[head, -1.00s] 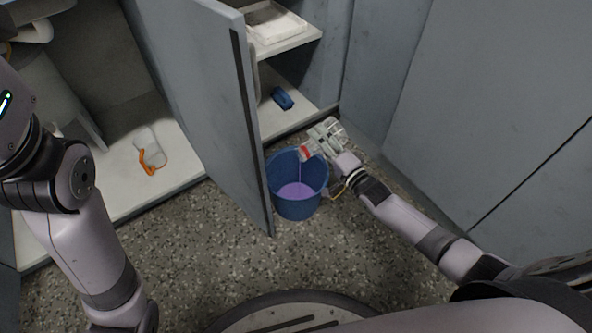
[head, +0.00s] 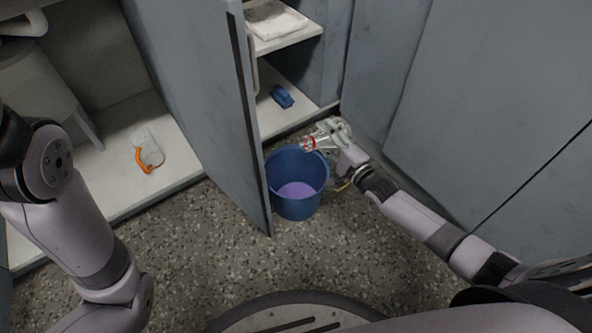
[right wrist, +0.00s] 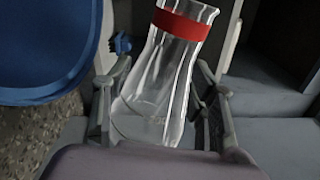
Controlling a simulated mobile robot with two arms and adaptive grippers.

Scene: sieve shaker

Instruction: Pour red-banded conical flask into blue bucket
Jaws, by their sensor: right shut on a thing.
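The blue bucket (head: 297,205) stands on the speckled floor beside the open cabinet door, with purple liquid (head: 297,190) in its bottom. My right gripper (head: 328,135) is at the bucket's upper right rim, shut on the red-banded conical flask (head: 313,141). The flask is tilted, its mouth toward the bucket. In the right wrist view the clear flask (right wrist: 160,85) lies between my fingers and looks empty or nearly so; the bucket (right wrist: 40,50) is at upper left. No stream shows now. My left arm is at the left of the head view; its gripper is out of the picture.
The grey cabinet door (head: 195,90) stands open left of the bucket. A blue object (head: 282,96) lies on the lower shelf, and a white item (head: 275,22) on the shelf above. A clear item with an orange part (head: 148,155) lies in the left cabinet.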

